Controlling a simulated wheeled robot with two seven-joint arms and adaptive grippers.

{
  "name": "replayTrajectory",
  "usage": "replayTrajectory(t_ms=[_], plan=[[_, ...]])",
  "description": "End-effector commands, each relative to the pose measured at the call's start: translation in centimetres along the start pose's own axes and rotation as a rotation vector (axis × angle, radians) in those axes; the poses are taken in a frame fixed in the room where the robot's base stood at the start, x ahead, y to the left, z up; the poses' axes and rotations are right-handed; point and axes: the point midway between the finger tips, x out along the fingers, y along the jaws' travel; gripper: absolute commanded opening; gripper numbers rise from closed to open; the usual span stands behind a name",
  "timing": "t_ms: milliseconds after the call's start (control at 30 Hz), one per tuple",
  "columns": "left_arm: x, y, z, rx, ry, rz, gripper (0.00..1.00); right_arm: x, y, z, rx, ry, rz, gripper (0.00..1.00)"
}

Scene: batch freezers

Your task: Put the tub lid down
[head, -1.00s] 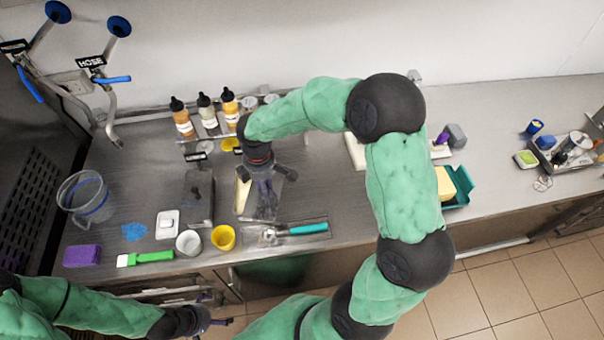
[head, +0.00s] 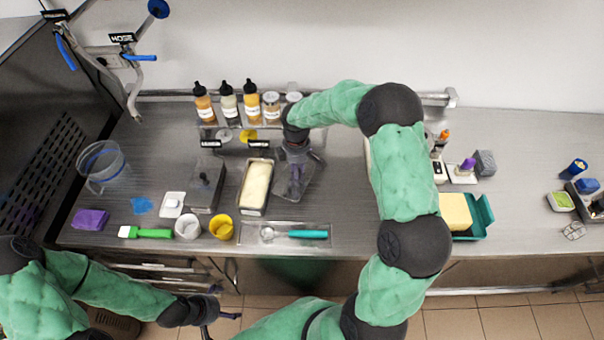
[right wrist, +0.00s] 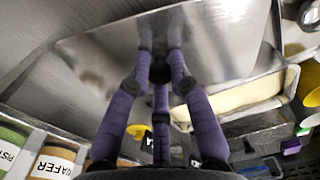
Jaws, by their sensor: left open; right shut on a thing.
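My right gripper (head: 296,185) is shut on the tub lid (head: 314,180), a flat, see-through grey plate, just right of the open tub. In the right wrist view the purple fingers (right wrist: 160,68) close on the middle of the lid (right wrist: 215,40). I cannot tell whether the lid touches the counter. The open tub (head: 243,208), full of pale cream stuff, also shows beside the lid in the right wrist view (right wrist: 240,97). My left gripper (head: 222,314) is open and empty, low in front of the counter.
A dark lidded tub (head: 204,192) stands left of the open tub. A yellow cup (head: 221,228) and a tray with a teal-handled scoop (head: 306,234) lie in front. Bottles (head: 228,103) line the back. Bare counter (head: 345,185) shows right of the lid.

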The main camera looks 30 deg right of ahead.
Motion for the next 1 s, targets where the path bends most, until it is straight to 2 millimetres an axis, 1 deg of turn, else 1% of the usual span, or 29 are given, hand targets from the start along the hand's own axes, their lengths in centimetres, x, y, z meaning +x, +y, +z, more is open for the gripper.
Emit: replayTrajectory(t_ms=[33,100,200,367,467,600,667,733,1000], plan=[[0.1,0.0,0.0,0.000,0.000,0.000,1.00,1.0,0.6,0.3,0.002,-0.001,-0.002,0.00],[0.2,-0.1,0.0,0.000,0.000,0.000,1.00,1.9,1.3,0.6,0.001,0.000,0.000,0.00],[0.2,-0.1,0.0,0.000,0.000,0.000,1.00,2.6,2.0,0.8,0.001,0.000,0.001,0.00],[0.2,-0.1,0.0,0.000,0.000,0.000,1.00,3.2,2.5,1.1,0.000,0.000,0.001,0.00],[0.3,-0.1,0.0,0.000,0.000,0.000,1.00,4.0,3.0,1.3,0.000,0.000,0.000,0.00],[0.4,-0.1,0.0,0.000,0.000,0.000,1.00,6.1,3.0,1.3,-0.001,-0.001,-0.002,0.00],[0.4,-0.1,0.0,0.000,0.000,0.000,1.00,6.7,3.0,1.3,0.000,0.000,-0.001,0.00],[0.4,-0.1,0.0,0.000,0.000,0.000,1.00,7.0,3.1,1.3,0.001,0.001,0.002,0.00],[0.5,-0.2,0.0,0.000,0.000,0.000,1.00,7.1,3.1,1.3,0.000,0.001,0.002,0.00]])
